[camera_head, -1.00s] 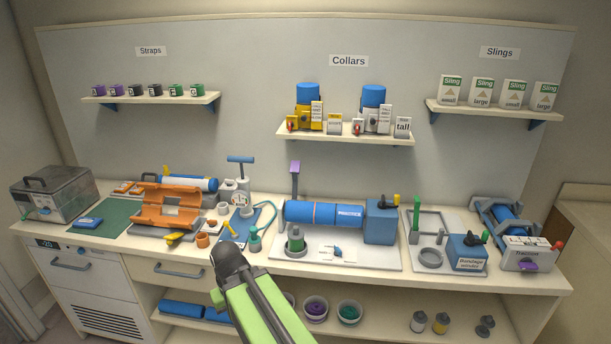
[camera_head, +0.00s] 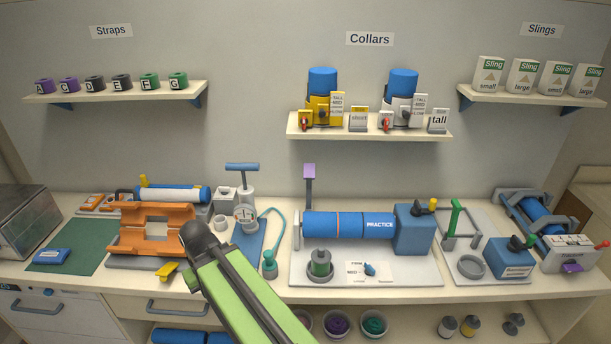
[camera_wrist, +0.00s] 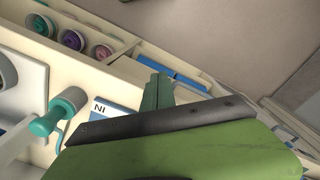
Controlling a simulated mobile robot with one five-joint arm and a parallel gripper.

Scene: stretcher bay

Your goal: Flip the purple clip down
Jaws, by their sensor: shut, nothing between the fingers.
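The purple clip (camera_head: 309,171) stands upright on a thin grey post, behind the left end of the blue practice cylinder (camera_head: 345,224). Its purple tip points up, above the cylinder. My arm comes up from the bottom of the head view, green with a dark rounded end, left of and in front of the clip, well apart from it. My gripper (camera_wrist: 157,92) shows in the wrist view as narrow dark green fingers past a black edge, shut and empty. The fingers cannot be made out in the head view. The clip is not seen in the wrist view.
Left of the cylinder stand a blue-handled pump (camera_head: 243,200) and a teal bulb (camera_head: 269,264) with a hose. An orange open case (camera_head: 155,232) lies further left. A blue box (camera_head: 413,230) adjoins the cylinder's right end. A dark green cylinder (camera_head: 320,264) stands in front.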

